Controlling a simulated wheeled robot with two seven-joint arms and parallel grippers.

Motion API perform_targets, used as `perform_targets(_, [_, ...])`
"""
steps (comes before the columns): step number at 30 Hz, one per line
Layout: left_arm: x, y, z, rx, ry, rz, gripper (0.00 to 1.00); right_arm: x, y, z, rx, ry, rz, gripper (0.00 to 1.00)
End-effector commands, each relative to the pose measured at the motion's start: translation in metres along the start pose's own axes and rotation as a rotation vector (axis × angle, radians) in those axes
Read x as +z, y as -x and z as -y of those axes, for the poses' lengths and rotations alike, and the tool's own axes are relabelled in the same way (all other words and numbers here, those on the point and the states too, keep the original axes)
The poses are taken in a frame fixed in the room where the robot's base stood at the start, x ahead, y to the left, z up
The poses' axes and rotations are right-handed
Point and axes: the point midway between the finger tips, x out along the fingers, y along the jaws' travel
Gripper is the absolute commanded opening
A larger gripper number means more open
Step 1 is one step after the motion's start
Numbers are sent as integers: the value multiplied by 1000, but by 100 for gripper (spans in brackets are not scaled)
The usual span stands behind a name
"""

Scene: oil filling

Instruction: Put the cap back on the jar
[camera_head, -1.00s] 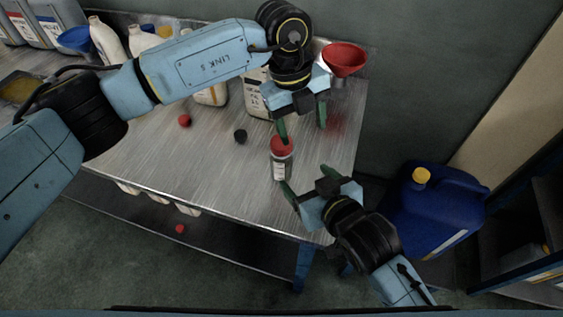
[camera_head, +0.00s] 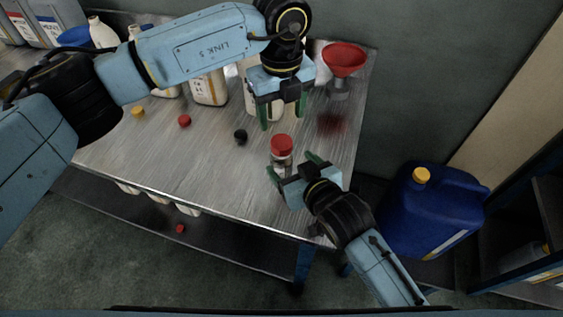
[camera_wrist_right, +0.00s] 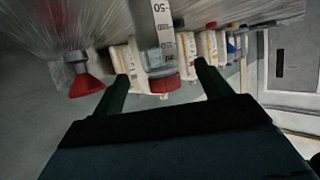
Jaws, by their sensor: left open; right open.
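The jar (camera_head: 281,168) stands upright near the table's right end, with the red cap (camera_head: 281,145) sitting on its top. Whether the cap is screwed tight cannot be told. My left gripper (camera_head: 282,119) is open and empty, just behind the jar and clear of the cap. My right gripper (camera_head: 290,165) is open at the jar's front right, its fingers spread on either side of the lower body. In the right wrist view, upside down, the jar's labelled body (camera_wrist_right: 161,35) and red cap (camera_wrist_right: 164,85) show between the two fingers. Contact cannot be told.
A red funnel (camera_head: 344,58) stands at the table's back right. White bottles (camera_head: 209,88) stand behind my left arm. A red cap (camera_head: 184,120), a black cap (camera_head: 241,136) and a yellow cap (camera_head: 138,111) lie on the table. A blue canister (camera_head: 432,210) stands right of the table.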

Motion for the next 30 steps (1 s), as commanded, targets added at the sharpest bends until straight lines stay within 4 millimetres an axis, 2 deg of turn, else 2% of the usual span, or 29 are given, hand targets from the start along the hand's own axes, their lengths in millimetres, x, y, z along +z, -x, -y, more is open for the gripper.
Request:
perform_targets(6, [0, 0, 0, 0, 0, 0, 63, -1, -41, 0, 0, -1, -1, 77])
perform_targets(13, [0, 0, 0, 0, 0, 0, 63, 0, -69, 0, 0, -1, 0, 77])
perform_targets(18, [0, 0, 0, 0, -1, 0, 63, 0, -78, 0, 0, 0, 0, 77])
perform_targets(28, [0, 0, 0, 0, 0, 0, 63, 0, -80, 0, 0, 0, 0, 77])
perform_targets(30, [0, 0, 0, 0, 0, 0, 63, 0, -80, 0, 0, 0, 0, 68])
